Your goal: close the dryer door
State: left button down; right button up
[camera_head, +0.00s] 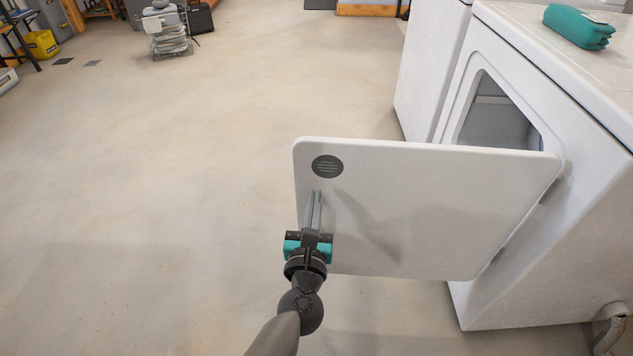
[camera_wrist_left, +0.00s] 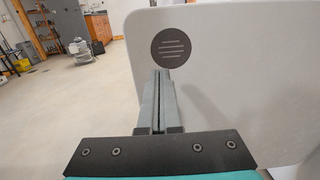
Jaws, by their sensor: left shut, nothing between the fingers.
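The white dryer (camera_head: 590,150) stands at the right with its dark opening showing. Its white door (camera_head: 430,205) stands wide open, hinged at the right on the dryer's front edge. A grey round vent mark (camera_head: 327,166) is near the door's upper left corner. My left gripper (camera_head: 314,196) is shut and empty, in front of the door's outer left part, just below the mark. In the left wrist view the closed fingers (camera_wrist_left: 160,80) point at the door (camera_wrist_left: 240,80) below the mark (camera_wrist_left: 171,47). I cannot tell whether they touch it. My right gripper is not in view.
A wire basket of folded cloths (camera_head: 168,32) stands far back on the floor. The concrete floor (camera_head: 150,180) to the left is clear.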

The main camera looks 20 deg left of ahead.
aim_at(318, 171)
pick_arm(q)
jog(key=w, duration=0.4)
jog(key=shift+a, duration=0.4)
jog(key=shift+w+a+b, duration=0.15)
jog(key=shift+w+b, duration=0.15)
jog(key=shift+w, duration=0.5)
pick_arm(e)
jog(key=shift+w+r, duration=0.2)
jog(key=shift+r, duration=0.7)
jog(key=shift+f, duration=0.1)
